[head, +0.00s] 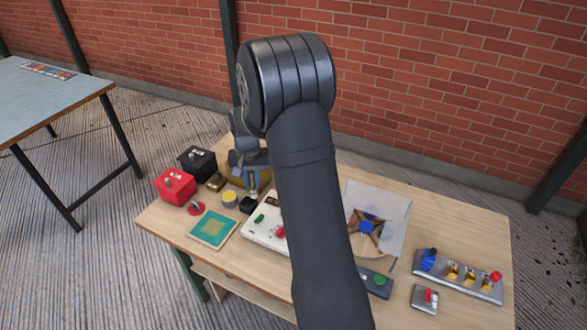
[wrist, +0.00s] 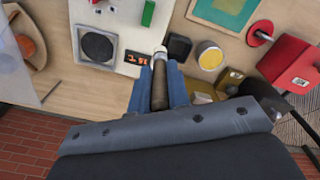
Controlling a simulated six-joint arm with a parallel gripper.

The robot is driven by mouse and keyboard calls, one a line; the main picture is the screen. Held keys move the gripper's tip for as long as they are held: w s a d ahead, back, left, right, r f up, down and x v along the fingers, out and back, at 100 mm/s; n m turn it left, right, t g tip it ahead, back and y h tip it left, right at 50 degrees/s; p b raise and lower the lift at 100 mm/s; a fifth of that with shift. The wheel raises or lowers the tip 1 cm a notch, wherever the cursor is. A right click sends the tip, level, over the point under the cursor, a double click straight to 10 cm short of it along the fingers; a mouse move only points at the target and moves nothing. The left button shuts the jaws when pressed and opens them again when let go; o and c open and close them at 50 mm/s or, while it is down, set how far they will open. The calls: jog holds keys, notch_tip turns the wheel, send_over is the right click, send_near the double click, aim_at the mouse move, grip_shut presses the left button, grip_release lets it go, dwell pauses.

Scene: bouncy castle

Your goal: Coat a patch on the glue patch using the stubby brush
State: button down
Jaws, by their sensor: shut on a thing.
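My gripper (head: 252,186) is behind my forearm in the head view, over the far-left part of the wooden table. In the wrist view its blue fingers (wrist: 159,92) are shut on the brown handle of the stubby brush (wrist: 159,88). The brush's pale end (wrist: 160,54) points away from the gripper. The glue patch is a flat square with a teal middle and tan border (head: 213,229), at the table's front left. It shows partly at the top of the wrist view (wrist: 226,8). The brush is apart from it.
A yellow-topped round pot (head: 230,197), small black block (head: 247,205), red box (head: 174,186) and black box (head: 197,163) stand near the gripper. A white panel (head: 262,232) lies in the middle.

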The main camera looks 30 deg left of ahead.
jog(key=s+a+f+n, duration=0.2)
jog(key=s+a+n, duration=0.1)
jog(key=s+a, duration=0.5)
jog(key=shift+s+d+f, duration=0.15)
jog(key=shift+s+f, duration=0.15)
jog(key=shift+f, duration=0.65)
jog(key=shift+s+d+f, duration=0.1)
jog(key=shift+s+f, duration=0.15)
jog(key=shift+f, duration=0.7)
jog(key=shift+s+d+f, duration=0.15)
jog(key=shift+s+f, duration=0.15)
jog(key=shift+f, duration=1.5)
jog(key=shift+a+f, duration=0.15)
jog(key=shift+a, duration=3.3)
jog(key=shift+s+a, duration=0.15)
jog(key=shift+s, duration=0.05)
jog(key=shift+s+d, duration=0.25)
jog(key=shift+d, duration=3.4)
jog(key=shift+s+a, duration=0.2)
jog(key=shift+a, duration=0.45)
jog(key=shift+s+a, duration=0.2)
jog(key=shift+a, duration=2.7)
jog(key=shift+a+r, duration=0.1)
jog(key=shift+r, duration=0.1)
notch_tip(320, 180, up, 8)
jog(key=shift+f, duration=0.15)
